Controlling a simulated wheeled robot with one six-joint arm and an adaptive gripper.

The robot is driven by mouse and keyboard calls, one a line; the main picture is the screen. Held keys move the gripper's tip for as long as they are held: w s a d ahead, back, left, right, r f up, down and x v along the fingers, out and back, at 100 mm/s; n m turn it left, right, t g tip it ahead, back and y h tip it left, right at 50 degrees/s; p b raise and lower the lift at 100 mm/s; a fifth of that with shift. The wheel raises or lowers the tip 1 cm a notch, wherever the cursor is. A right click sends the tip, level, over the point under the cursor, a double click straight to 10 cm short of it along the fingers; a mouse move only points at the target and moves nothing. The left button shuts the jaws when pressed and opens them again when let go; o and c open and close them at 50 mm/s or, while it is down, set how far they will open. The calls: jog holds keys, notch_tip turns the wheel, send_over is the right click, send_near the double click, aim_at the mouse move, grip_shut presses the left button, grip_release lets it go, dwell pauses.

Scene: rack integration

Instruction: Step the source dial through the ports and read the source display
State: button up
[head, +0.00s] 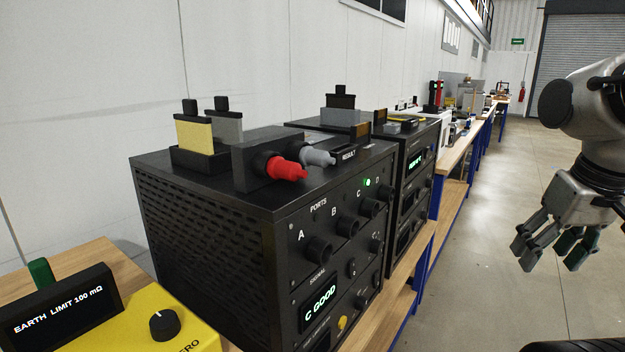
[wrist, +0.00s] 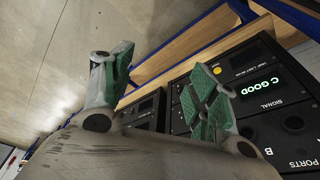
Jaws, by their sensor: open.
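A black rack unit (head: 210,215) stands on the bench, with a row of ports labelled A (head: 319,249), B (head: 347,226), C and D on its front. A green light (head: 367,182) glows near C and D. Its signal display (head: 320,303) reads "C GOOD"; it also shows in the wrist view (wrist: 262,86). A second black unit behind it has a small green-lit display (head: 416,159), too small to read surely, and dark knobs below. I cannot tell which knob is the source dial. My gripper (head: 555,248) is open and empty, right of the units over the aisle.
Red (head: 287,169) and grey (head: 318,156) plugs sit in a holder on the first unit. A yellow tester (head: 175,325) with a dial and a display reading "EARTH LIMIT 100 mΩ" stands front left. Wooden benches with blue legs run back. The aisle floor (head: 490,220) is clear.

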jog(key=shift+a+r+n+t, duration=0.4)
jog(key=shift+a+r+t, duration=0.25)
jog(key=shift+r, duration=0.35)
